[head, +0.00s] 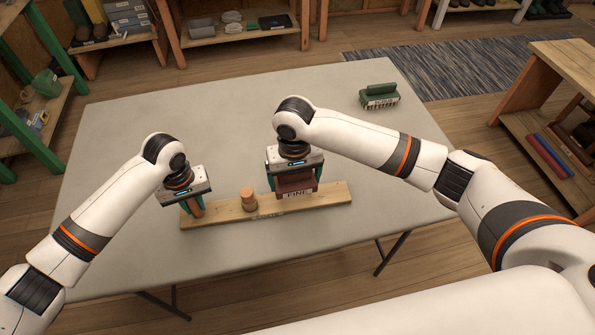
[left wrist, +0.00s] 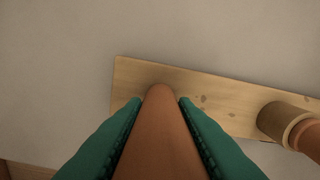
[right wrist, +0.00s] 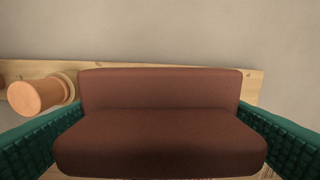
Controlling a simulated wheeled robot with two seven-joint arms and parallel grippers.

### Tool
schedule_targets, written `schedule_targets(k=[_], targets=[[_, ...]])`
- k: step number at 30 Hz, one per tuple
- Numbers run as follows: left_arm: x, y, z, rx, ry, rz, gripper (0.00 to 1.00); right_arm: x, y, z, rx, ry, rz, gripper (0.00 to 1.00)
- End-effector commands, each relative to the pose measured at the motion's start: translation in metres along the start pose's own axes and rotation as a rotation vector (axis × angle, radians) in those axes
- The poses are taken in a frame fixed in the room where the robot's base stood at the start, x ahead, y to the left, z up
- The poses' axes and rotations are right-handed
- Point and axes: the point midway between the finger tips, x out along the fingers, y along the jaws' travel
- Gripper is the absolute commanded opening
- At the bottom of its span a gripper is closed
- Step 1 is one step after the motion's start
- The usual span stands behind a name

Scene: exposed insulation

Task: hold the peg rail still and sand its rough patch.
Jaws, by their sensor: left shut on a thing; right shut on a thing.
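The peg rail (head: 325,196) is a pale wooden board lying on the grey table, with upright pegs. My left gripper (head: 194,205) is shut on the peg at the rail's left end (left wrist: 160,130). A second peg (head: 248,198) stands free near the middle; it also shows in the left wrist view (left wrist: 285,122) and the right wrist view (right wrist: 40,95). My right gripper (head: 293,182) is shut on a reddish-brown sanding block (right wrist: 160,125) labelled FINE, held at the rail's right half. The block hides the rail under it, and I cannot see the rough patch.
The rest of the grey table (head: 130,115) is clear. Shelves with goods stand beyond the table, and a wooden shelf unit (head: 560,75) stands at the right.

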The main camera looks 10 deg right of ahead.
Motion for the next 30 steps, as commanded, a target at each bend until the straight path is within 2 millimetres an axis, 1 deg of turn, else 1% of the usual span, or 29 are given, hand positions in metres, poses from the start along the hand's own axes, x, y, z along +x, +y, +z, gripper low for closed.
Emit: schedule_targets(k=[1,14,17,18,30], targets=[[0.006,0.002,-0.003,0.000,0.009,0.007,0.00,0.006,-0.001,0.000,0.000,0.001,-0.002,0.72],[0.006,0.002,-0.003,-0.002,0.009,0.008,0.00,0.044,0.000,-0.001,-0.001,0.001,-0.001,0.72],[0.006,0.002,-0.003,-0.002,0.009,0.008,0.00,0.059,0.000,-0.001,0.000,0.003,-0.001,0.72],[0.006,0.002,-0.003,-0.002,0.009,0.009,0.00,0.058,-0.005,0.001,0.002,-0.002,0.000,0.69],[0.006,0.003,-0.003,-0.003,0.009,0.010,0.00,0.060,-0.042,-0.002,0.002,0.000,-0.002,0.69]])
